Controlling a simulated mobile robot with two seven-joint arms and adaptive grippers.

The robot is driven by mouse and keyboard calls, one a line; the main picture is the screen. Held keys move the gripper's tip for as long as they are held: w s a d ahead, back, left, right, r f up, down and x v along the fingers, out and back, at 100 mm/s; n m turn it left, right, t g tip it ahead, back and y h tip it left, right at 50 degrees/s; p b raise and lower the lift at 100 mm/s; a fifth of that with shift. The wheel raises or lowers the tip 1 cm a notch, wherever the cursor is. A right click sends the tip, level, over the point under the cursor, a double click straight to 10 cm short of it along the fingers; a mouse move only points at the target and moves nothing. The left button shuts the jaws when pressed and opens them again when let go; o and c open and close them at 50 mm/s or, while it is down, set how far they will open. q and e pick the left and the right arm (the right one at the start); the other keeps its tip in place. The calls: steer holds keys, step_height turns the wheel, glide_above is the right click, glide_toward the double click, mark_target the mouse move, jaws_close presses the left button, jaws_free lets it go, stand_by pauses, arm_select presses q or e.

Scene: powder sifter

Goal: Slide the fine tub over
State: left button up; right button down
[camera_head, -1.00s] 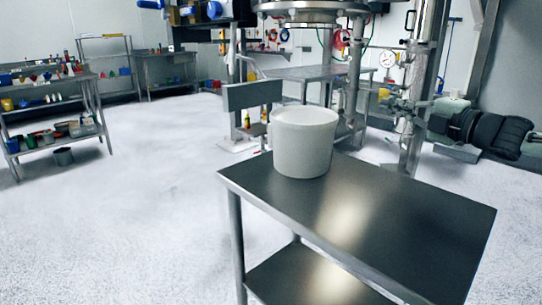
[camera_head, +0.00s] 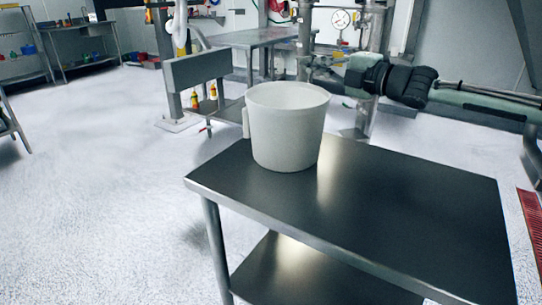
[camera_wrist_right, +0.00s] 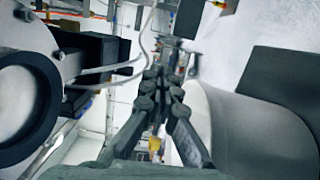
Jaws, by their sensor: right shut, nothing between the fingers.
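The fine tub (camera_head: 285,135) is a plain white, open-topped bucket. It stands upright at the far left part of a dark metal table (camera_head: 420,215), with a white handle-like piece on its left side. My right arm comes in from the right beyond the table, and its gripper (camera_head: 312,66) points left behind the tub's rim, apart from the tub. In the right wrist view the gripper's dark fingers (camera_wrist_right: 165,72) are together and empty, with the tub's pale wall (camera_wrist_right: 260,140) to their right. My left gripper is not in view.
The table is bare to the right of the tub. Behind it stand steel posts with a pressure gauge (camera_head: 341,18) and a grey metal bench (camera_head: 250,38). Shelving (camera_head: 20,60) is at the far left. The floor (camera_head: 100,190) on the left is open.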

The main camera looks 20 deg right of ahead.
steer(key=b, duration=0.1)
glide_above(286, 125)
steer(key=w, duration=0.3)
steer(key=s+a, duration=0.3)
steer(key=s, duration=0.1)
step_height(286, 125, down, 15)
steer(key=b, duration=0.6)
steer(key=shift+s+a+r+b, duration=0.1)
steer(key=shift+a+b, duration=0.05)
steer(key=shift+b, duration=0.2)
steer(key=shift+f, duration=0.2)
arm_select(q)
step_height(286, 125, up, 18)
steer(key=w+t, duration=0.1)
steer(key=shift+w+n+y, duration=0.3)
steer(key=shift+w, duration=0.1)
arm_select(e)
steer(key=shift+w+d+r, duration=0.1)
steer(key=shift+w+d, duration=0.25)
steer(key=shift+d, duration=0.05)
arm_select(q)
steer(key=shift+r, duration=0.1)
